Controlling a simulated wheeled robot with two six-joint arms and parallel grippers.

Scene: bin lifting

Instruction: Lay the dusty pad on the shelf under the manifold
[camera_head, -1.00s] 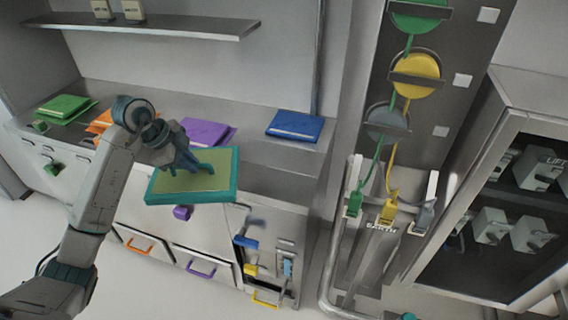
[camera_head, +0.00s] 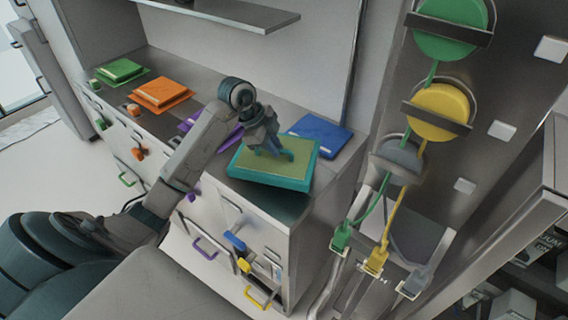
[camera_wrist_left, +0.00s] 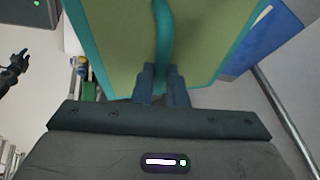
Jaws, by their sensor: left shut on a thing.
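The dusty pad (camera_head: 247,162) has an olive top, a teal rim and a teal handle. It also shows large in the left wrist view (camera_wrist_left: 115,45). My left gripper (camera_head: 283,154) is shut on the handle, its two fingers (camera_wrist_left: 161,84) beside the teal strip. The pad looks roughly level, overlapping the counter's right end in the picture. The manifold, with green, yellow and grey round fittings (camera_head: 440,112), is on the panel to the right. No bare shelf under it shows clearly. A dark claw-like shape (camera_wrist_left: 14,68) in the wrist view may be my right gripper; its state is unclear.
Green (camera_head: 120,70), orange (camera_head: 160,92) and blue (camera_head: 322,134) flat pads lie on the counter; a purple one is partly behind my arm. Hoses drop from the manifold to coloured connectors (camera_head: 376,260). A dark-fronted cabinet (camera_head: 510,235) stands at right.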

